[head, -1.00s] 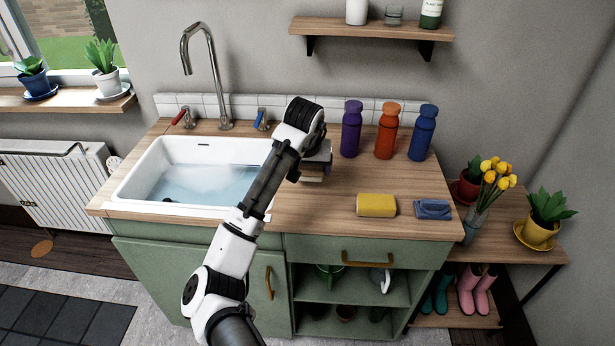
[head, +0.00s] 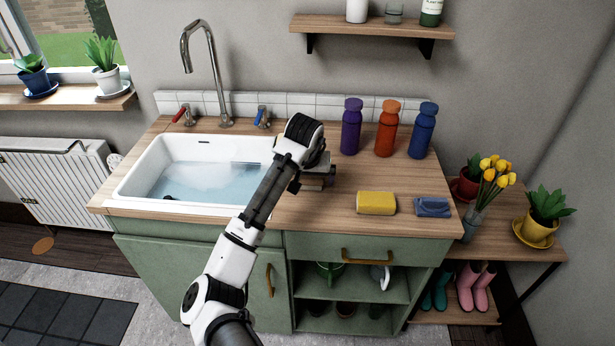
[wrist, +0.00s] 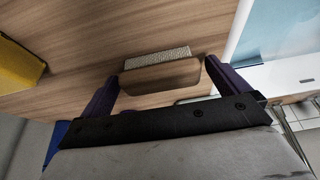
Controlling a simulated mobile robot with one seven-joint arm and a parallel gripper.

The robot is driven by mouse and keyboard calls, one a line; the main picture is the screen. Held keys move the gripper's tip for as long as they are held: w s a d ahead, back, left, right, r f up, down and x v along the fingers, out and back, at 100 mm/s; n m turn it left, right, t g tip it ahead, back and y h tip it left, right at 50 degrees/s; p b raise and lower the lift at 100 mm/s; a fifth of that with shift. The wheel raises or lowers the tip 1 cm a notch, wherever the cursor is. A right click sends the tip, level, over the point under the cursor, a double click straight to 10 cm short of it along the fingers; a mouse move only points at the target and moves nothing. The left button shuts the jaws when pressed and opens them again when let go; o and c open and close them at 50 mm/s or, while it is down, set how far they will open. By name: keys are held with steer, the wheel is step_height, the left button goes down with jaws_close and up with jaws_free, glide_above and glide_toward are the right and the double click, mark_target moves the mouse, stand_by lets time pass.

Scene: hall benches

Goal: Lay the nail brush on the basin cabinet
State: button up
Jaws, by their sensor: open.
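The nail brush (wrist: 160,76), with a wooden back and pale bristles, rests on its side on the wooden top of the green basin cabinet (head: 255,215), right of the basin. My gripper (wrist: 160,70) is open, with its two purple fingers on either side of the brush and a gap at each. In the head view my gripper (head: 318,166) is low over the worktop, and only a brown strip of the brush (head: 312,184) shows below it. The rest of the brush is hidden there.
The white basin (head: 190,205) with soapy water is to the left. Purple, orange and blue bottles (head: 387,130) stand behind right. A yellow sponge (head: 376,203) and a folded blue cloth (head: 433,207) lie at front right. The worktop between is clear.

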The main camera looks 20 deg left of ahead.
steer(key=b+v, duration=0.1)
steer(key=v, duration=1.1)
steer(key=shift+r, duration=0.15)
steer(key=shift+w, duration=0.1)
